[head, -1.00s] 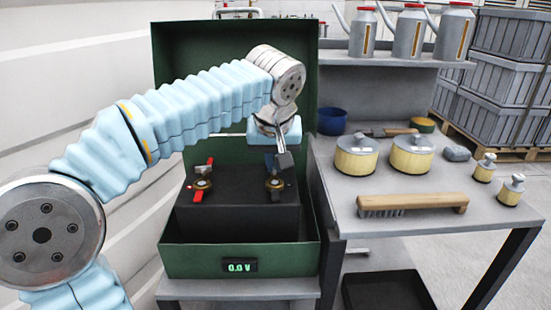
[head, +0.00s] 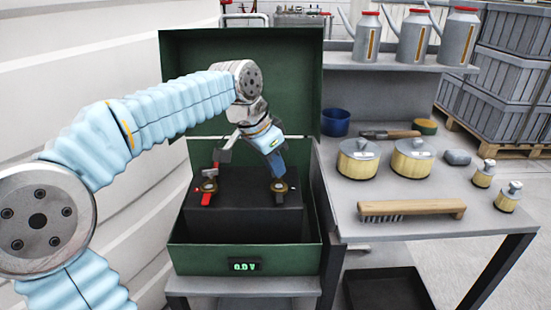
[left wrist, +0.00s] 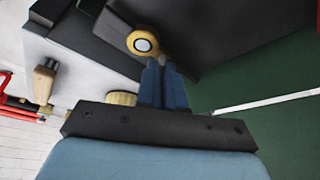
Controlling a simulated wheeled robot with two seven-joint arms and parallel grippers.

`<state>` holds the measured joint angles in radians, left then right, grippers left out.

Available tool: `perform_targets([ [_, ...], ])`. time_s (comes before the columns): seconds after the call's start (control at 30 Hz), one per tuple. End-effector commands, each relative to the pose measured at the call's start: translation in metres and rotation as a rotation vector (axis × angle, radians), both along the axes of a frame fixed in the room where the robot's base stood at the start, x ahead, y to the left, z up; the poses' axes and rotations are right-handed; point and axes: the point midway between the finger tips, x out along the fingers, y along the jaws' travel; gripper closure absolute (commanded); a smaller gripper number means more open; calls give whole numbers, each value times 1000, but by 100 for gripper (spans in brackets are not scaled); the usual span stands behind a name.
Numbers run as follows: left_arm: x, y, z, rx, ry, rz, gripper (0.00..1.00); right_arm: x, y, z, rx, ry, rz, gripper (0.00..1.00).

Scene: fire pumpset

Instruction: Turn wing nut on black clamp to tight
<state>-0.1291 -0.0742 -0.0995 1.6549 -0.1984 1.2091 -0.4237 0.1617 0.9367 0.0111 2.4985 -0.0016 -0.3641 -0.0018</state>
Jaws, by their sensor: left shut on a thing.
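The black clamp (head: 279,187), with its brass-coloured round part, sits at the right on top of the dark battery block. My left gripper (head: 278,172) points down onto it from above, its dark blue fingers closed at the clamp's top. In the left wrist view, the fingers (left wrist: 166,72) are close together with a small grey piece, seemingly the wing nut (left wrist: 171,67), between the tips. The nut is mostly hidden in the head view. A brass ring with a pale centre (left wrist: 143,42) shows just beyond the fingertips. My right gripper is not in view.
The red clamp (head: 208,188) sits at the left on the battery block (head: 245,217), inside a green box (head: 190,258) with a raised lid (head: 190,60) behind my arm. A display (head: 244,266) is on its front. A table with a brush (head: 412,208) and weights stands right.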

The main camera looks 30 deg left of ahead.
Motion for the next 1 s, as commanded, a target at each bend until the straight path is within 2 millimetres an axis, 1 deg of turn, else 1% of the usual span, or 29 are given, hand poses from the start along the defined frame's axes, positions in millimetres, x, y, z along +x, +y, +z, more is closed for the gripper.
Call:
perform_targets([
  [0.03, 0, 1, 2, -1, 4, -37, 100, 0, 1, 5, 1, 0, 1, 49],
  [0.3, 2, 3, 1, 0, 3, -247, 100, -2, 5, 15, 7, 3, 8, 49],
  [0.5, 2, 4, 0, 1, 3, -352, 100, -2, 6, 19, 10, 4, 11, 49],
  [0.7, 2, 4, 0, 2, 2, -410, 100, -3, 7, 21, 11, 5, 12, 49],
  [1.0, 3, 4, -1, 3, 3, -429, 100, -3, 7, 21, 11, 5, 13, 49],
])
